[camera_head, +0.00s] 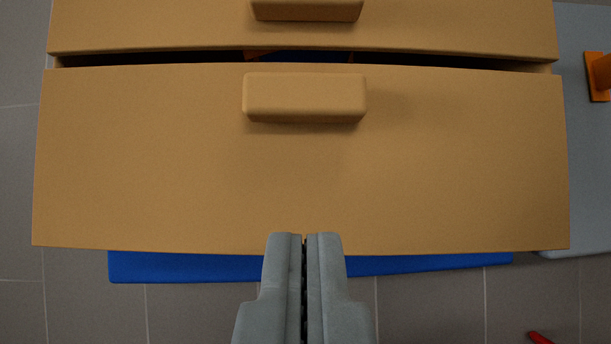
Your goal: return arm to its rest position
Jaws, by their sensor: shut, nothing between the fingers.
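My gripper (305,240) shows at the bottom middle of the camera_head view, its two grey fingers shut together with nothing between them. Its fingertips overlap the lower edge of a light-brown drawer front (300,180) in the picture. I cannot tell whether they touch it. The drawer has a block-shaped handle (304,97) above my fingertips. The rest of my arm is out of view.
Another drawer front (150,28) with its own handle (307,10) is above, across a dark gap. A blue flat thing (180,267) lies below the drawer. Orange (597,78) and red (540,338) things are at the right. Grey tiled floor (430,310) is open at the bottom.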

